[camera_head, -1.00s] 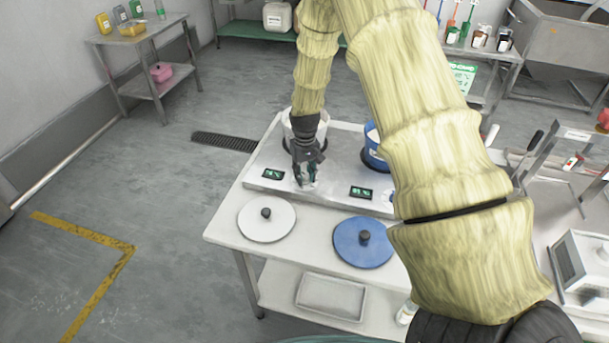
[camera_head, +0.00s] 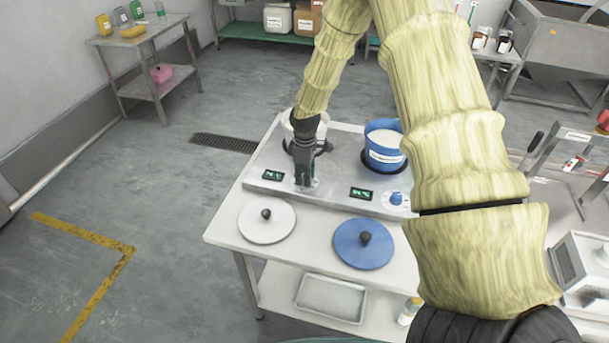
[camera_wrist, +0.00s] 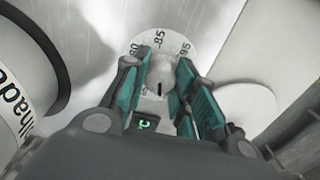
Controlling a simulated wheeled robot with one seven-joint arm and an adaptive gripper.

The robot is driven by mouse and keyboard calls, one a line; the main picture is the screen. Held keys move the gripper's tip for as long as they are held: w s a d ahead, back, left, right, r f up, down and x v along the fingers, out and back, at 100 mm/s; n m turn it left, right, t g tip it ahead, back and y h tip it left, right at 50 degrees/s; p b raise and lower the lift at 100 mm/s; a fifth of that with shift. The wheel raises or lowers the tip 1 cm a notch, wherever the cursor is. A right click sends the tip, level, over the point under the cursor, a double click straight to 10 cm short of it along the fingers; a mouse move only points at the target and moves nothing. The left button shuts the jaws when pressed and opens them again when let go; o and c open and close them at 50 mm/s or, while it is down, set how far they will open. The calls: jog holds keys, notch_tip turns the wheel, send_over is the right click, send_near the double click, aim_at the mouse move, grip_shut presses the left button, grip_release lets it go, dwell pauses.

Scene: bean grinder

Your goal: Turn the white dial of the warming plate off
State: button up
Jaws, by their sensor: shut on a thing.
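The warming plate (camera_head: 337,173) is a flat metal unit on a white table. Its white dial (camera_wrist: 160,75) sits between my gripper's fingers in the wrist view, with a dark pointer mark on the knob. A white pot (camera_head: 290,128) stands behind the gripper, partly hidden. A small green display (camera_head: 273,175) is left of the gripper.
A blue pot (camera_head: 384,150) stands on the plate's right part, with a blue dial (camera_head: 397,199) and a second display (camera_head: 361,193) in front. A white lid (camera_head: 267,228) and a blue lid (camera_head: 363,254) lie on the table's front part.

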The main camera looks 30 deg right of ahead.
jog(key=shift+d+n, duration=0.1)
jog(key=shift+n, duration=1.2)
jog(key=o, duration=1)
jog(key=shift+o, duration=0.2)
notch_tip(320, 180, up, 12)
